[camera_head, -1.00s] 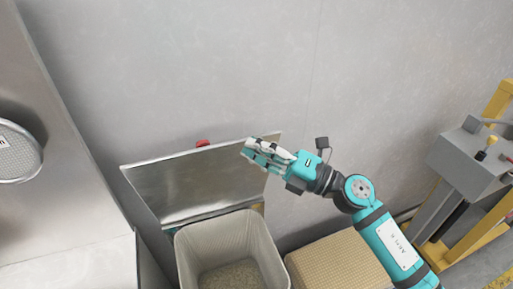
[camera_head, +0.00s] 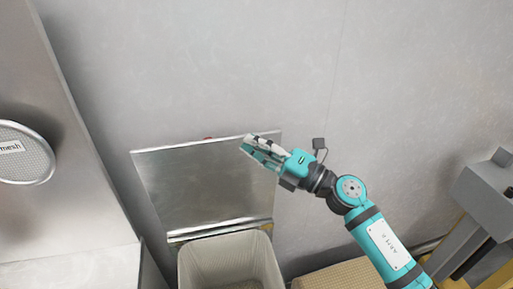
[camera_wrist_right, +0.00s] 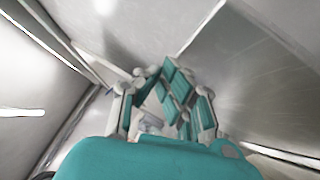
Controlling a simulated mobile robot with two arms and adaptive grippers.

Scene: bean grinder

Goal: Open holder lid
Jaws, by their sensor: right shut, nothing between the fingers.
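The holder lid (camera_head: 200,185) is a flat metal panel standing raised behind an open bin (camera_head: 215,262) in the head view. Its lower edge runs along the back of the bin. My right gripper (camera_head: 246,144) is shut and empty at the lid's upper right part, in front of it in the picture. I cannot tell whether it touches the lid. In the right wrist view, the gripper's fingers (camera_wrist_right: 165,95) are close together, with the metal lid (camera_wrist_right: 265,85) filling the right side. My left gripper is not in view.
A round mesh disc (camera_head: 25,153) is on the metal machine at the left. A tan box (camera_head: 340,275) is right of the bin. A grey and yellow machine (camera_head: 485,195) stands at the far right. The grey wall behind is clear.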

